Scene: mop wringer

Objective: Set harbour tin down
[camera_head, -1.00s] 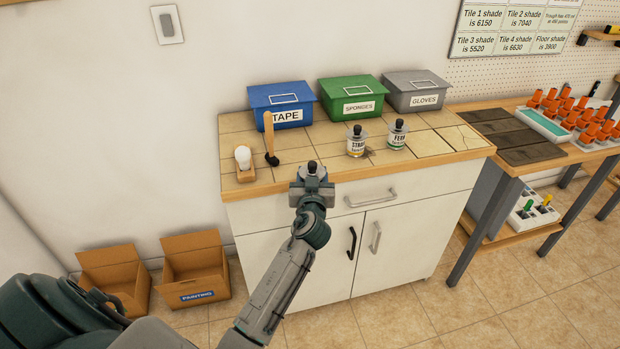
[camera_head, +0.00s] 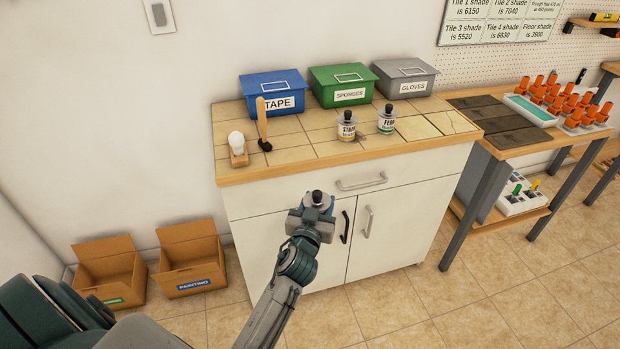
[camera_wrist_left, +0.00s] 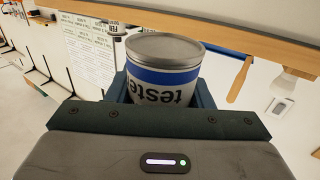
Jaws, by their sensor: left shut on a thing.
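My left gripper (camera_head: 316,208) is shut on a small tin with a black knob (camera_head: 317,197). In the head view the gripper and tin show against the cabinet front, below the counter's front edge; the gripper hides most of the tin. In the left wrist view the tin (camera_wrist_left: 165,80) is seen close up, with a grey round end, a blue band and upside-down lettering reading "teste". The name harbour is not readable. Two similar tins stand upright on the tiled counter (camera_head: 290,155): one labelled like "STRA" (camera_head: 346,128) and one labelled "FERN" (camera_head: 387,121). My right gripper is out of view.
Blue (camera_head: 273,92), green (camera_head: 343,86) and grey (camera_head: 404,77) bins line the counter's back. A brush (camera_head: 262,125) and a white-headed tool (camera_head: 237,148) are at its left. The counter's front middle is clear. Two cardboard boxes (camera_head: 192,262) stand on the floor.

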